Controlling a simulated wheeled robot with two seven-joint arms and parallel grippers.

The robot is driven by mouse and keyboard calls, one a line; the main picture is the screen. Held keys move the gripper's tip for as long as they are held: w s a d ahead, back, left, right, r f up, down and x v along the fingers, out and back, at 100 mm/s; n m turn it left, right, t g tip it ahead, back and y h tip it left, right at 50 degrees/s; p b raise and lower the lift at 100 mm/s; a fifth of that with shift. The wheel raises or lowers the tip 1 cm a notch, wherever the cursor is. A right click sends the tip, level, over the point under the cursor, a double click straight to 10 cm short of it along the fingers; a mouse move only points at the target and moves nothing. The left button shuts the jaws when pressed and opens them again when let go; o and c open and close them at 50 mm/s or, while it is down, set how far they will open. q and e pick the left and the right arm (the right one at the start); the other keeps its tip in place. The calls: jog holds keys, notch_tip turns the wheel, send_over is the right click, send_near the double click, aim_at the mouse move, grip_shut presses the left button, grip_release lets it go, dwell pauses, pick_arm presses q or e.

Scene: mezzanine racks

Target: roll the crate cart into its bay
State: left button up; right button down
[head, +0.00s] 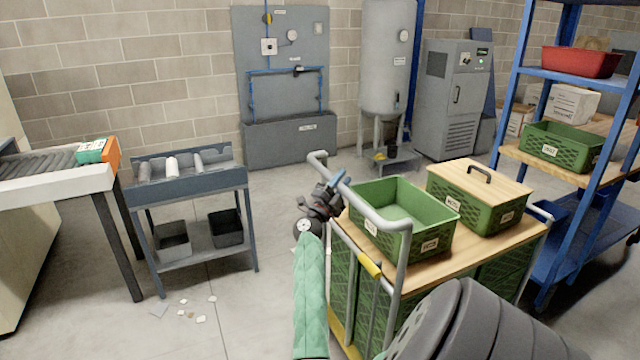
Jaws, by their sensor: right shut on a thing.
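My left gripper is not in view. No marked bay is clear to see, and the cart's wheels are hidden.
A blue rack (550,73) with crates and a red bin (580,62) stands right of the cart. A grey machine cabinet (450,100) and tank (385,60) stand behind. A steel stand (190,190) and roller conveyor (50,178) are left. Open floor (275,215) lies between.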

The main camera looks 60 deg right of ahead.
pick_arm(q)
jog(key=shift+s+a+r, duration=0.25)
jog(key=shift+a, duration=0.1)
pick_arm(e)
jog(key=s+d, duration=0.1)
jog(key=d, duration=0.2)
jog(key=s+d, duration=0.1)
jog(key=shift+s+d+f, duration=0.2)
jog(key=shift+s+f, duration=0.1)
jog(key=shift+s, duration=0.05)
jog(key=c, duration=1.5)
grip_release()
jog(key=o, duration=0.3)
jog(key=shift+d, duration=0.15)
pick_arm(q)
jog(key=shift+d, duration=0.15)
pick_arm(e)
jog(key=shift+o, duration=0.2)
jog(key=shift+r, duration=0.1)
